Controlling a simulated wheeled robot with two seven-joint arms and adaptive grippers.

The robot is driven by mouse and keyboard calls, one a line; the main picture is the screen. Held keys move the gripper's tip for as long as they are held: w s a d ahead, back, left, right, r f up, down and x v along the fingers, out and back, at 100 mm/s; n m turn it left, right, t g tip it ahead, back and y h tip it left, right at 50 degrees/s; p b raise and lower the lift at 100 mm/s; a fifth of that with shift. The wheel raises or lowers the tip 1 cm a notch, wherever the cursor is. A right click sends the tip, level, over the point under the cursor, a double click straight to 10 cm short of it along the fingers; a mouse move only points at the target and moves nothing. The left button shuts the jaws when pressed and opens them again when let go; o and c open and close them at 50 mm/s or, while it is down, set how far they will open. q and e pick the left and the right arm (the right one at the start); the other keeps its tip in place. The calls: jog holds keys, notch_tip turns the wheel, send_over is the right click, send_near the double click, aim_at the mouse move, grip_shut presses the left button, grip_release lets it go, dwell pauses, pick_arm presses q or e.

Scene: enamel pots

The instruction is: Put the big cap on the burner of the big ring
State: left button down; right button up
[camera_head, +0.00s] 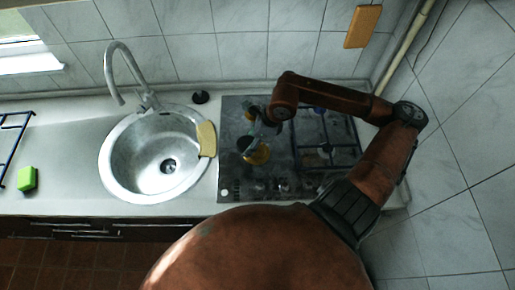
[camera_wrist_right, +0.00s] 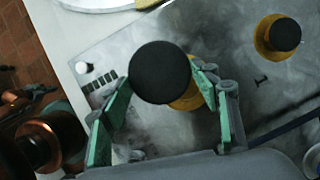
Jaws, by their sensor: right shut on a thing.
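The big cap is a round black disc (camera_wrist_right: 160,72) in the right wrist view. My right gripper (camera_wrist_right: 165,85) is shut on it, with a green finger at each side. In the head view the gripper (camera_head: 258,134) is over the left half of the hob, and the cap shows as a dark disc (camera_head: 244,146). The burner of the big ring, brass-yellow (camera_head: 259,156), is below and partly hidden by the cap. Its yellow edge (camera_wrist_right: 190,98) shows behind the cap in the wrist view. The cap looks above the burner; the gap cannot be told. My left gripper is not in view.
Another yellow burner with a black cap (camera_wrist_right: 284,35) stands on the hob. A dark grate (camera_head: 325,155) covers the hob's right half. Knobs (camera_head: 260,187) line its front. The sink (camera_head: 112,165) with a yellow cloth (camera_head: 207,139) is left. A green sponge (camera_head: 27,178) lies far left.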

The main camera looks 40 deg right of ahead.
jog(key=d+f, duration=0.1)
jog(key=f, duration=0.1)
jog(key=d+f, duration=0.2)
jog(key=shift+s+d+f, duration=0.1)
jog(key=shift+d+f, duration=0.2)
jog(key=shift+f, duration=0.05)
jog(key=f, duration=0.3)
jog(key=shift+d+f+p, duration=0.3)
jog(key=shift+d+f, duration=0.05)
jog(key=shift+f, duration=0.05)
jog(key=shift+f, duration=0.2)
jog(key=o, duration=1.2)
jog(key=shift+o, duration=0.4)
jog(key=shift+s, duration=0.1)
jog(key=shift+r, duration=0.15)
